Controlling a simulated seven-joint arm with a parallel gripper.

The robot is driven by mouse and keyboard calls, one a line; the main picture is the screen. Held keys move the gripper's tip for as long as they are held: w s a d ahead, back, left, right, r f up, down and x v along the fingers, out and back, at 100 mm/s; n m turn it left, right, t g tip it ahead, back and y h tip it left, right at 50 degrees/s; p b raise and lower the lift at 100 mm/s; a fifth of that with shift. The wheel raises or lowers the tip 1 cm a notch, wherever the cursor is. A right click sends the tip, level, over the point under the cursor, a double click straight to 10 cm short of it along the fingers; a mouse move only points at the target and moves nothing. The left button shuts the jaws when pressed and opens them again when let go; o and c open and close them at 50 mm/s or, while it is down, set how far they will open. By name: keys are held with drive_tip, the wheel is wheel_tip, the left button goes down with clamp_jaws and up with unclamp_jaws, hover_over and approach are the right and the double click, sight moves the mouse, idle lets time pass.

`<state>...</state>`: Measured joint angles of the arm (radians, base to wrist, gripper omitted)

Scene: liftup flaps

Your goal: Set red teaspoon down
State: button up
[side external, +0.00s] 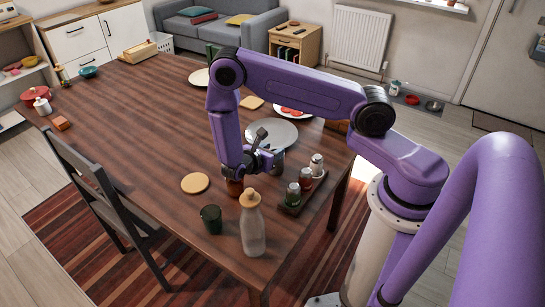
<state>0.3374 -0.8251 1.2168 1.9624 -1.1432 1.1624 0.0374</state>
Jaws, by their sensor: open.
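My gripper (258,163) is low over the near right part of the wooden table (150,130). It is open, though its fingers are small and partly hidden by my wrist. I cannot make out the red teaspoon; it may be too small to see or hidden behind my arm. A brownish-red jar (234,187) stands just below and left of the gripper. A grey metal cup or pot (278,158) is close on its right. Whether the gripper touches either one, I cannot tell.
A glass bottle (253,232), a dark green cup (211,219) and a round tan coaster (194,183) are in front. A rack of shakers (291,207) is at right. A grey plate (285,133) lies behind. The table's middle left is clear.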

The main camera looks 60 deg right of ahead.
drive_tip(key=shift+d+f, duration=0.2)
drive_tip(key=shift+d, duration=0.25)
clamp_jaws()
drive_tip(key=shift+r, duration=0.1)
